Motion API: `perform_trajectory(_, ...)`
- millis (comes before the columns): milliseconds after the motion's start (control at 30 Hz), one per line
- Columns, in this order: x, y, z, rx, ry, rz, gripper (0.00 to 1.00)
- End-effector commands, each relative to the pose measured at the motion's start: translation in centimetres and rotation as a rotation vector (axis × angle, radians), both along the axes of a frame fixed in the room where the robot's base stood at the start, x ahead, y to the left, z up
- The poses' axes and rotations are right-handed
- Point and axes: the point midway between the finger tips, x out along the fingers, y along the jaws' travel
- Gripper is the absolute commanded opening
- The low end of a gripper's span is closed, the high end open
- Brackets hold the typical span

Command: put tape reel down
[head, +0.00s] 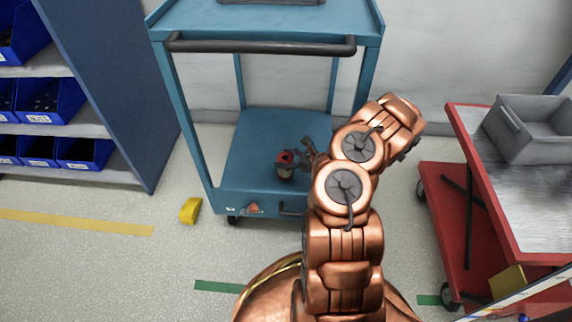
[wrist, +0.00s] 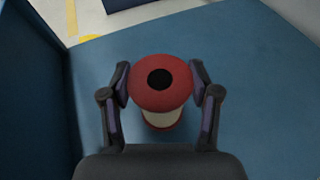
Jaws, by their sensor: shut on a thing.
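The tape reel (wrist: 161,88) has red ends, a pale middle and a dark round hole in its top. In the wrist view it stands between the two fingers of my gripper (wrist: 162,90), which is shut on it. In the head view the reel (head: 285,164) is at the lower shelf (head: 250,145) of the blue cart, with my gripper (head: 296,160) at its right side. The reel looks upright. I cannot tell whether its base touches the shelf.
The cart's upper shelf (head: 260,22) and dark handle bar (head: 262,46) lie above. A yellow block (head: 190,210) is on the floor at left. A red cart (head: 480,215) with a grey bin (head: 535,128) stands at right. Blue bins (head: 38,148) fill shelving at left. The lower shelf around the reel looks clear.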

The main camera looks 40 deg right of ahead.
Motion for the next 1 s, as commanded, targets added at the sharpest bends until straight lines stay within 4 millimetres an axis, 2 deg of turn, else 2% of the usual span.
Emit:
perform_trajectory(33,0.0,0.0,-1.1,0.001,0.001,0.001,0.21)
perform_trajectory(167,0.0,0.0,-2.4,0.0,-0.001,0.001,0.21)
perform_trajectory(567,0.0,0.0,-2.7,0.001,-0.001,0.001,0.21)
perform_trajectory(600,0.0,0.0,-2.7,0.0,-0.001,0.0,0.64)
perform_trajectory(833,0.0,0.0,-2.7,0.001,-0.001,0.001,0.87)
perform_trajectory(1000,0.0,0.0,-2.7,0.001,-0.001,0.001,0.87)
